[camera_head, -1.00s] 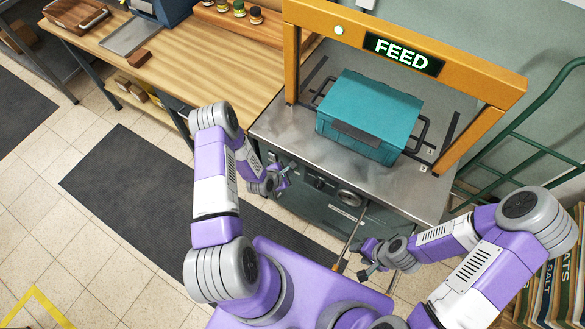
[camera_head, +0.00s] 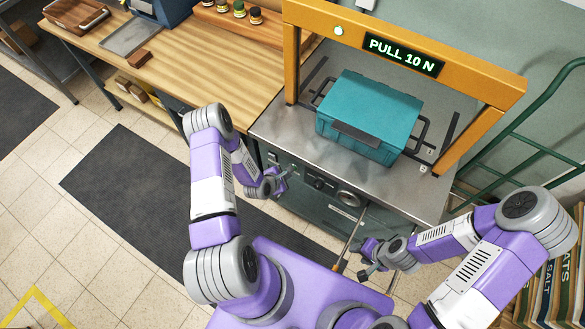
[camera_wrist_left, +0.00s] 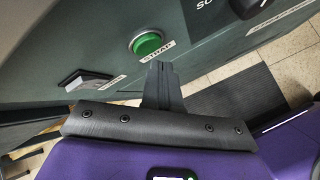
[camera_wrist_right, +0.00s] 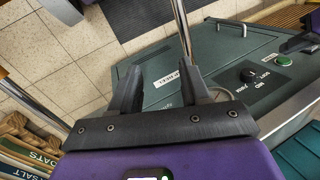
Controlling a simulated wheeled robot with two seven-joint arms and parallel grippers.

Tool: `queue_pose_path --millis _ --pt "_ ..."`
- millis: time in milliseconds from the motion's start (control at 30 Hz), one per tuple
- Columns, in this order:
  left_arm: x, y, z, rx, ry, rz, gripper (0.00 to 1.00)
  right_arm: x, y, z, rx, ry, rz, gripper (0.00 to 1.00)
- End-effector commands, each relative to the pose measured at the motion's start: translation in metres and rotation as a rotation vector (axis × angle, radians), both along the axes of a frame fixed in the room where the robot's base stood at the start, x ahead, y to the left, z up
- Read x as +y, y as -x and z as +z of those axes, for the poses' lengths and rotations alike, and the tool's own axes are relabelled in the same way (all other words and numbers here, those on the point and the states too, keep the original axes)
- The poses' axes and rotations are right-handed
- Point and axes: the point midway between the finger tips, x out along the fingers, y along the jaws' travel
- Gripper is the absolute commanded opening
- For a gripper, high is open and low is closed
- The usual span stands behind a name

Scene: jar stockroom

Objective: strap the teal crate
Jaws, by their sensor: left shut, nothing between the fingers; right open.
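The teal crate (camera_head: 368,118), lid closed, sits on the steel top of the strapping machine (camera_head: 290,125), under its orange arch (camera_head: 292,60). No strap shows around it. The arch display (camera_head: 403,56) reads "PULL 10 N". My left gripper (camera_head: 284,180) is shut and empty at the machine's front. In the left wrist view its fingertips (camera_wrist_left: 160,68) are just beside the green STRAP button (camera_wrist_left: 148,42), apparently apart from it. My right gripper (camera_head: 364,262) is open before the machine's front; its fingers (camera_wrist_right: 158,80) have a metal rod (camera_wrist_right: 182,25) near one; contact cannot be told.
A black knob (camera_wrist_right: 248,75) is on the front panel. A wooden bench (camera_head: 200,60) with jars adjoins the machine at left. A green hand truck (camera_head: 530,150) and printed sacks (camera_head: 550,285) are at right. Dark mats lie on the tiled floor.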

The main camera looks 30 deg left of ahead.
Motion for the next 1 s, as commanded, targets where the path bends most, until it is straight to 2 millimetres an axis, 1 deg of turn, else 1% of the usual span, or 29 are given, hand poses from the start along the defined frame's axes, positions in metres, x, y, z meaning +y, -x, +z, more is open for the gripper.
queue_pose_path --millis 67,400,500,633,1000 --pt "0.000 0.004 0.000 0.002 0.000 0.001 0.00 0.000 0.000 0.001 0.000 0.000 0.000 0.46" --pt "0.004 0.038 -0.001 0.004 0.001 0.002 0.00 0.000 0.000 0.004 0.000 0.000 0.000 0.46" --pt "0.004 0.045 0.000 0.002 0.001 0.002 0.00 0.000 0.000 0.004 0.000 0.000 0.000 0.46" --pt "0.004 0.050 0.000 0.002 0.001 0.001 0.00 0.000 0.000 0.004 0.000 0.000 0.000 0.46" --pt "0.004 0.050 0.000 0.002 0.001 0.001 0.00 0.000 0.000 0.004 0.000 0.000 0.000 0.46"
